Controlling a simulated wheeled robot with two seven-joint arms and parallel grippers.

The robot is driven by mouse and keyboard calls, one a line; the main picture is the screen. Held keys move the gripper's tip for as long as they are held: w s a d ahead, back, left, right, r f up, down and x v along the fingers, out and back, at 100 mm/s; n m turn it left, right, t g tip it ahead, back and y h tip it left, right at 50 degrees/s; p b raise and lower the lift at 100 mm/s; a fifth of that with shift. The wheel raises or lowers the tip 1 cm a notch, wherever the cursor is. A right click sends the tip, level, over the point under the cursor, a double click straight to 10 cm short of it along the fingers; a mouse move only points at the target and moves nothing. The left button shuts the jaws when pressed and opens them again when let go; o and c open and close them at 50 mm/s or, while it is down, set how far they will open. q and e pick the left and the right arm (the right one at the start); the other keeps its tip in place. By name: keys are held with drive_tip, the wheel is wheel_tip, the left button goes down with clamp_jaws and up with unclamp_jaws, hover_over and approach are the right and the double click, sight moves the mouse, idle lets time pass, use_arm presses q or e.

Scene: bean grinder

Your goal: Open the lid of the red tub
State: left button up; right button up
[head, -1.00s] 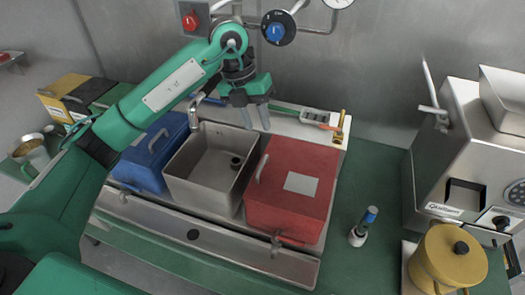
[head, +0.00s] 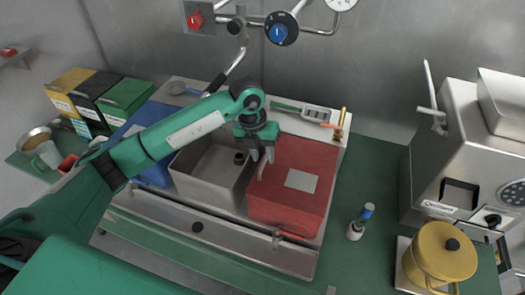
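The red tub (head: 290,205) stands at the right end of the steel tray, beside the grey basin. Its red lid (head: 312,158) is down, with a pale label (head: 301,181) on top. A light handle (head: 262,168) sits at the lid's left edge, partly hidden by my gripper. My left gripper (head: 262,158) points down over that left edge, at the handle. Its two fingers are apart; I cannot tell whether they touch the handle. My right gripper is not in view.
The open grey basin (head: 211,174) and a blue tub (head: 153,112) lie left of the red tub. A tap rises behind the basin.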

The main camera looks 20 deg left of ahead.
use_arm(q)
drive_tip(key=shift+f, duration=0.25)
clamp_jaws()
drive_tip(key=shift+r, duration=0.15)
